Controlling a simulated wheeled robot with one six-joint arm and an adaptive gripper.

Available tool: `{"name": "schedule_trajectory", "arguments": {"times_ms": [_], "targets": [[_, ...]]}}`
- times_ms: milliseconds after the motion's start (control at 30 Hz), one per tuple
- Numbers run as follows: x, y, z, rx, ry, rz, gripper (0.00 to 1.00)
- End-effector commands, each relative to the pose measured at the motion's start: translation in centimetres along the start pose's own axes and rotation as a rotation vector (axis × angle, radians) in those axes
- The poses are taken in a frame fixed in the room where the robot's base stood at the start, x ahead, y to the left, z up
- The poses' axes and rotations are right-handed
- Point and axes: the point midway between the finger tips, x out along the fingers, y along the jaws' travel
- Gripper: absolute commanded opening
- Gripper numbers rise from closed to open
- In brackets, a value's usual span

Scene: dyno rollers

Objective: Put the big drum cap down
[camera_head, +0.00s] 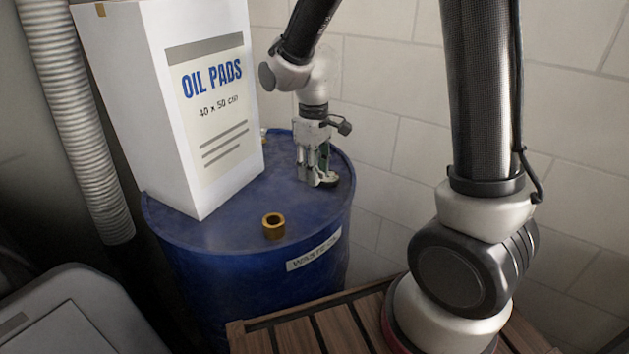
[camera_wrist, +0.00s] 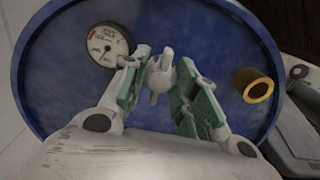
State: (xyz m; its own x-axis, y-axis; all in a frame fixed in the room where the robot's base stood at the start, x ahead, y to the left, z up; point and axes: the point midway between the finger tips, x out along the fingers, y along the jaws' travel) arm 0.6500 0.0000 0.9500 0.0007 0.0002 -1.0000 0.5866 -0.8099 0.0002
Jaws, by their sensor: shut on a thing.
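My gripper (camera_head: 316,178) points down over the far right part of the blue drum's top (camera_head: 225,232). In the wrist view my gripper (camera_wrist: 164,66) has its green-padded fingers around a pale grey piece with small wings (camera_wrist: 160,75), which looks like the big drum cap. The fingers hide most of the piece in the head view. I cannot tell whether its underside touches the drum top. A brass ring-shaped fitting (camera_head: 273,226) stands on the drum's near side, apart from my gripper; it also shows in the wrist view (camera_wrist: 253,85).
A tall white oil pads box (camera_head: 205,110) stands on the drum's left half. A round dial gauge (camera_wrist: 108,45) is close by my left finger. A tiled wall (camera_head: 385,150) rises close behind the drum. Drum top between gripper and brass fitting is bare.

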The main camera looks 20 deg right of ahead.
Motion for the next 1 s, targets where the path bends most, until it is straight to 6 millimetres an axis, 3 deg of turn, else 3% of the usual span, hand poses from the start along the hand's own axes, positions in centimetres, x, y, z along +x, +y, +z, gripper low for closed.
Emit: {"name": "schedule_trajectory", "arguments": {"times_ms": [200,600,633,733,1000], "targets": [[3.2,0.0,0.1,0.000,-0.003,-0.001,0.01],[3.8,0.0,0.0,0.000,-0.001,0.000,0.01],[3.8,0.0,0.0,0.000,-0.001,0.000,0.31],[3.8,0.0,0.0,0.000,0.000,0.000,0.49],[3.8,0.0,0.0,0.000,-0.001,0.000,0.51]]}}
